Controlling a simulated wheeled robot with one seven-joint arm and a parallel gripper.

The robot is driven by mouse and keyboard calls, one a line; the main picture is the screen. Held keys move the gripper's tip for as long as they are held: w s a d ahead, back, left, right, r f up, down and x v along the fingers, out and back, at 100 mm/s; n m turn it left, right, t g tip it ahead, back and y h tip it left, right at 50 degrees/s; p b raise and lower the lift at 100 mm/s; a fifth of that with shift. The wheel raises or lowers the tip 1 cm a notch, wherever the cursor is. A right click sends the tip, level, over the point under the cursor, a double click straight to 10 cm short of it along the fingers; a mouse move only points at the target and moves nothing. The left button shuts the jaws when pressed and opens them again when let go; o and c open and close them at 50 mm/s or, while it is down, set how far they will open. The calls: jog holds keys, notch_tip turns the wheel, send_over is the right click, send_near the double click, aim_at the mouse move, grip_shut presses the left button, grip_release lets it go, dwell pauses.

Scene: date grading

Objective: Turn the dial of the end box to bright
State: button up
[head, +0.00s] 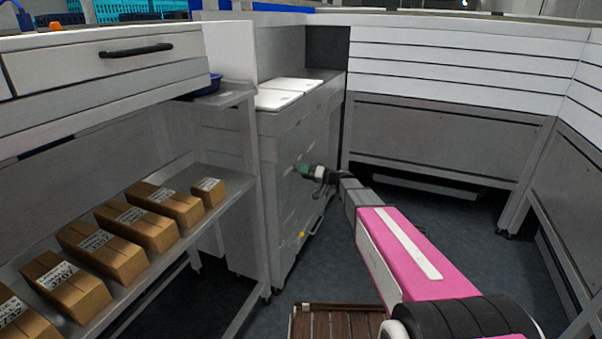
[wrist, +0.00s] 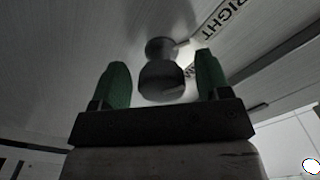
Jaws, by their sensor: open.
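The end box (head: 290,140) is a grey cabinet with white lids in the middle of the head view. My gripper (head: 301,170) has green fingers and is at the box's front face. In the wrist view my gripper (wrist: 162,62) is open, with one green finger on each side of a dark grey round dial (wrist: 160,82). A gap shows between the dial and each finger. A white label (wrist: 225,20) reading "RIGHT", its start cut off, is above and right of the dial. A second label (wrist: 190,70) is mostly hidden behind the right finger. The dial's pointer cannot be made out.
A metal shelf (head: 235,205) with several brown labelled cartons (head: 110,250) stands at the left, under a counter with a drawer (head: 105,60). A bar handle with a yellow spot (head: 301,234) is low on the box. A brown slatted thing (head: 335,322) lies below. Grey panelled benches stand right.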

jog(key=v, duration=0.9)
jog(key=shift+a, duration=0.1)
jog(key=s+d+f+m+g+h, duration=0.15)
jog(key=s+f+h, duration=0.25)
jog(key=s, duration=0.5)
jog(key=s+d+f+g+h, duration=0.1)
jog(key=s+f+g+h, duration=0.25)
jog(key=s, duration=0.45)
jog(key=s+d+f+m+g+h, duration=0.1)
jog(key=s+d+f+m+h, duration=0.1)
jog(key=s+d+h, duration=0.7)
jog(key=s+d+m, duration=0.1)
jog(key=s+d, duration=0.1)
jog(key=s, duration=0.2)
jog(key=shift+d+f, duration=0.3)
jog(key=shift+h, duration=0.25)
